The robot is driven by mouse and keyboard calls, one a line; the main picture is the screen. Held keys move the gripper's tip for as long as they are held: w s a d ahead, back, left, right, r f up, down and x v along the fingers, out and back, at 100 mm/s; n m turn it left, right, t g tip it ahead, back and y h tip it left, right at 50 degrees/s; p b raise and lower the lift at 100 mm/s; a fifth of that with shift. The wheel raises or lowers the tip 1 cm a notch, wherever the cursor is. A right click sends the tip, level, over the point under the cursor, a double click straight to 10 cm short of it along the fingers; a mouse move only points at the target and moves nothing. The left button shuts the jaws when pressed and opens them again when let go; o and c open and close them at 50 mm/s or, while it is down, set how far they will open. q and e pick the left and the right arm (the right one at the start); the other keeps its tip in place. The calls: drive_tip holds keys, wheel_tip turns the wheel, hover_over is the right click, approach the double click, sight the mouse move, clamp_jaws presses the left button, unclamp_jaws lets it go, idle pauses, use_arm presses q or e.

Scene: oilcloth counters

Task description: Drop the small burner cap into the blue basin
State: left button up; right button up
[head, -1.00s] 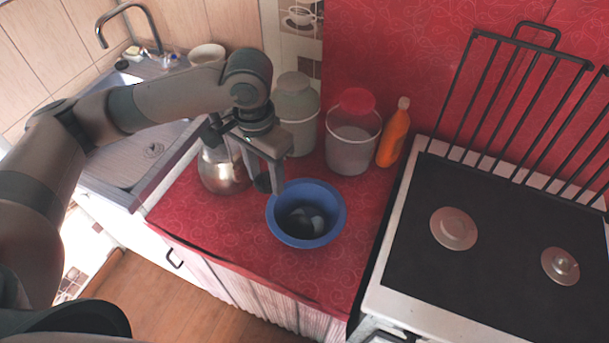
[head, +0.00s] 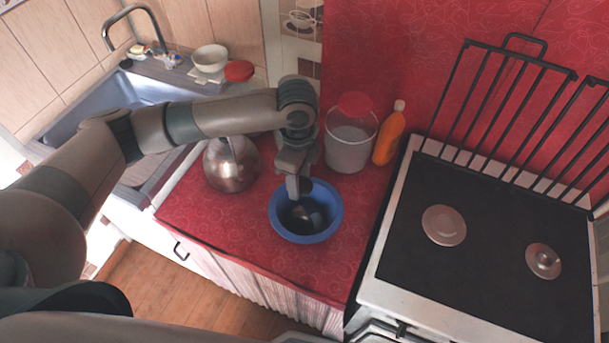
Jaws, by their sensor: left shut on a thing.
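The blue basin (head: 278,226) stands on the red counter, left of the stove. It has dark and grey contents that I cannot make out. My left gripper (head: 299,188) points down over the basin's far part, with its fingertips at about the far rim in the head view. It is shut on a small dark round thing, which looks like the small burner cap (head: 307,186); the fingers hide most of it. My right gripper is not in view.
A steel kettle (head: 231,168) stands left of the basin. A clear bucket (head: 349,146) with a red lid and an orange bottle (head: 389,138) stand behind it. The stove (head: 490,215) with its raised grate is at right. The counter front is clear.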

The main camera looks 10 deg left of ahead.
sight(304, 193)
use_arm(q)
drive_tip(key=shift+w+d+f+m+p, duration=0.2)
drive_tip(key=shift+d+f+m, duration=0.1)
drive_tip(key=shift+m, duration=0.5)
drive_tip(key=shift+w+d+f+m+p, duration=0.1)
drive_tip(key=shift+d+f+m+p, duration=0.15)
drive_tip(key=shift+m, duration=0.55)
wheel_tip(304, 193, down, 6)
drive_tip(key=b, duration=0.7)
drive_tip(key=o, duration=1.1)
drive_tip(key=shift+r, duration=0.2)
